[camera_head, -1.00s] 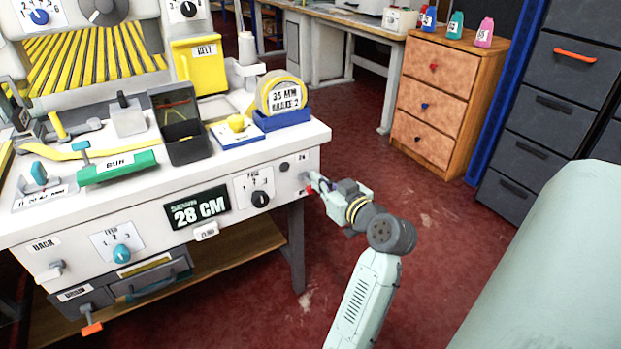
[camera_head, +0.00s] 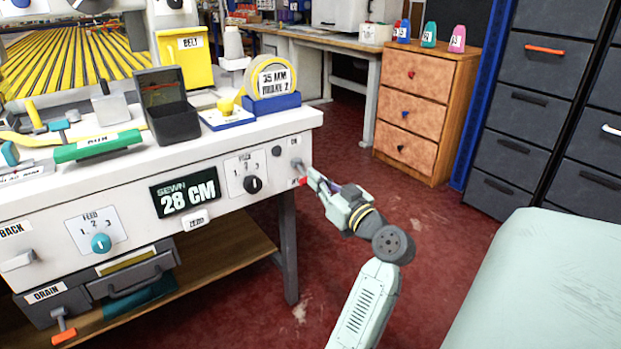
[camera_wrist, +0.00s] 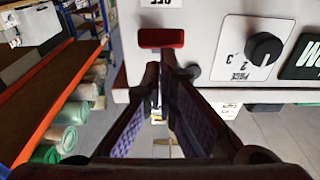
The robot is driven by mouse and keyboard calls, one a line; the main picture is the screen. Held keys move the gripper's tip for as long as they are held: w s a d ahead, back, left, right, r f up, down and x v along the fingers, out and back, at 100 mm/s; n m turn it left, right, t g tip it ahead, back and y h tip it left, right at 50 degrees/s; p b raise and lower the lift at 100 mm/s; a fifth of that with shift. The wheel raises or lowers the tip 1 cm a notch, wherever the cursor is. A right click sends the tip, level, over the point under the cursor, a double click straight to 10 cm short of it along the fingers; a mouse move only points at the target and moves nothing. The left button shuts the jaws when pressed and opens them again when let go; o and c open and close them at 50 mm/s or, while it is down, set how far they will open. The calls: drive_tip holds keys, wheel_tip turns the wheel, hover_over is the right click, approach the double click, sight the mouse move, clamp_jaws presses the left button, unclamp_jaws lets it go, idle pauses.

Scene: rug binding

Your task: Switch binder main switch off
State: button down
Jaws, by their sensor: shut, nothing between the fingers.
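The binder's front panel (camera_head: 225,205) carries a grey metal lever mount (camera_head: 297,164) near its right edge, with a red piece (camera_head: 303,181) just below it. In the wrist view the red piece (camera_wrist: 161,38) is a red rectangular block with a darker middle, under an upside-down label (camera_wrist: 163,2) that seems to read OFF. My gripper (camera_head: 313,178) is at the panel's right end, next to the red piece. Its fingertips (camera_wrist: 166,62) are together and empty, close to the red block. I cannot tell whether they touch it. The fingers hide part of the panel there.
A tape roll (camera_head: 272,78) stands on the table above. Open red floor (camera_head: 420,215) lies to the right, with a wooden drawer unit (camera_head: 423,75) behind.

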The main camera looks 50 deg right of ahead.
drive_tip(key=shift+d+f, duration=0.1)
drive_tip(key=shift+f, duration=0.25)
drive_tip(key=shift+w+f+b, duration=0.2)
drive_tip(key=shift+f+b, duration=0.45)
drive_tip(key=shift+b, duration=0.2)
wheel_tip(320, 180, up, 12)
drive_tip(key=shift+s, duration=0.2)
idle(0.4)
